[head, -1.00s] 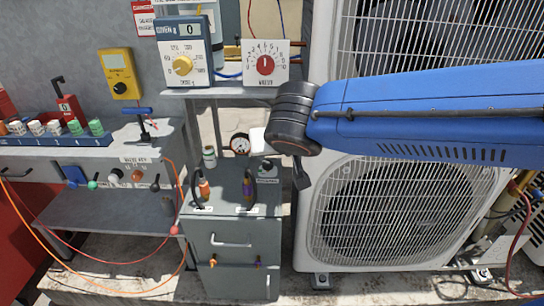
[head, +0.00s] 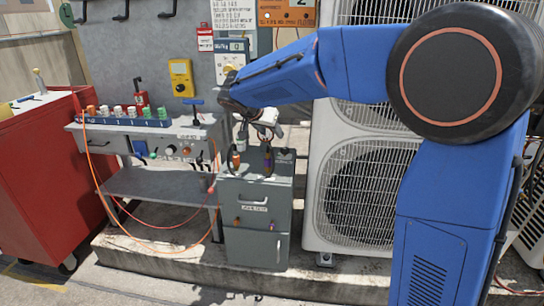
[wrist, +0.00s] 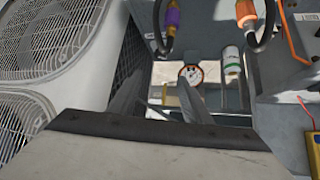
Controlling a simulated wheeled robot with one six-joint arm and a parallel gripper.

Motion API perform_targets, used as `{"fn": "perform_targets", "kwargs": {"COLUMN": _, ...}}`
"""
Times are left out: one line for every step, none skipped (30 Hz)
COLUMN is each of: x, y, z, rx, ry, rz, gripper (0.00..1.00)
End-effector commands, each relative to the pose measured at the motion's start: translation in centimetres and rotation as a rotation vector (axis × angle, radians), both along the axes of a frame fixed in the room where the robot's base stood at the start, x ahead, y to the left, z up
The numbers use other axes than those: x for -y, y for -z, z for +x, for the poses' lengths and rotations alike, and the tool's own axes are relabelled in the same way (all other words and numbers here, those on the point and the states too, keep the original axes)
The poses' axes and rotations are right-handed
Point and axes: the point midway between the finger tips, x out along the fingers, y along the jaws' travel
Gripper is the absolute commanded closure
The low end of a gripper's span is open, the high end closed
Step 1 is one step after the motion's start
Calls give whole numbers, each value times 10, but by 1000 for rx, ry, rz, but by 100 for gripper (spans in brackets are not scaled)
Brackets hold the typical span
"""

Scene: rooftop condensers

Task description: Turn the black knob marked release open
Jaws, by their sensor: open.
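The black knob (head: 284,152) is only a small dark shape at the back right of the grey cabinet's top (head: 256,178). Its marking is too small to read, and I cannot tell how it is turned. I cannot make it out in the wrist view. My gripper (head: 268,131) is above the back of the cabinet top, pointing down and partly hidden by my wrist. Its jaws are open, with nothing seen between them. It appears to the left of and above the knob; I cannot tell whether they touch.
Orange (wrist: 245,10) and purple (wrist: 172,18) cable connectors stand near my gripper. A round gauge (wrist: 191,73) and a white-green bottle (wrist: 232,60) are behind. The condenser (head: 352,200) stands close right of the cabinet. A workbench (head: 150,183) and red cabinet (head: 45,185) are left.

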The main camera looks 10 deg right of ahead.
Motion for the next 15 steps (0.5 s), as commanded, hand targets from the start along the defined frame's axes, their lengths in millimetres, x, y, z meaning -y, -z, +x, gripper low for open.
{"fn": "perform_targets", "kwargs": {"x": 2, "y": 2, "z": 3, "rx": 0, "ry": 6, "rz": -1, "gripper": 56}}
{"fn": "perform_targets", "kwargs": {"x": 3, "y": 3, "z": 4, "rx": -1, "ry": 8, "rz": -1, "gripper": 56}}
{"fn": "perform_targets", "kwargs": {"x": 4, "y": 5, "z": 6, "rx": -1, "ry": 8, "rz": -1, "gripper": 56}}
{"fn": "perform_targets", "kwargs": {"x": 5, "y": 6, "z": 7, "rx": -1, "ry": 8, "rz": -1, "gripper": 56}}
{"fn": "perform_targets", "kwargs": {"x": 6, "y": 8, "z": 9, "rx": -1, "ry": 8, "rz": -1, "gripper": 56}}
{"fn": "perform_targets", "kwargs": {"x": 9, "y": 12, "z": 11, "rx": -1, "ry": 8, "rz": -1, "gripper": 56}}
{"fn": "perform_targets", "kwargs": {"x": 11, "y": 15, "z": 13, "rx": -1, "ry": 9, "rz": -2, "gripper": 56}}
{"fn": "perform_targets", "kwargs": {"x": 13, "y": 18, "z": 16, "rx": -1, "ry": 9, "rz": -2, "gripper": 56}}
{"fn": "perform_targets", "kwargs": {"x": 15, "y": 23, "z": 19, "rx": -1, "ry": 8, "rz": -2, "gripper": 56}}
{"fn": "perform_targets", "kwargs": {"x": 17, "y": 26, "z": 22, "rx": -2, "ry": 8, "rz": -3, "gripper": 56}}
{"fn": "perform_targets", "kwargs": {"x": 20, "y": 31, "z": 25, "rx": -2, "ry": 8, "rz": -3, "gripper": 56}}
{"fn": "perform_targets", "kwargs": {"x": 23, "y": 36, "z": 30, "rx": -3, "ry": 8, "rz": -2, "gripper": 56}}
{"fn": "perform_targets", "kwargs": {"x": 25, "y": 39, "z": 32, "rx": -2, "ry": 8, "rz": -2, "gripper": 56}}
{"fn": "perform_targets", "kwargs": {"x": 27, "y": 43, "z": 35, "rx": -2, "ry": 8, "rz": -2, "gripper": 56}}
{"fn": "perform_targets", "kwargs": {"x": 30, "y": 48, "z": 39, "rx": -2, "ry": 8, "rz": -2, "gripper": 56}}
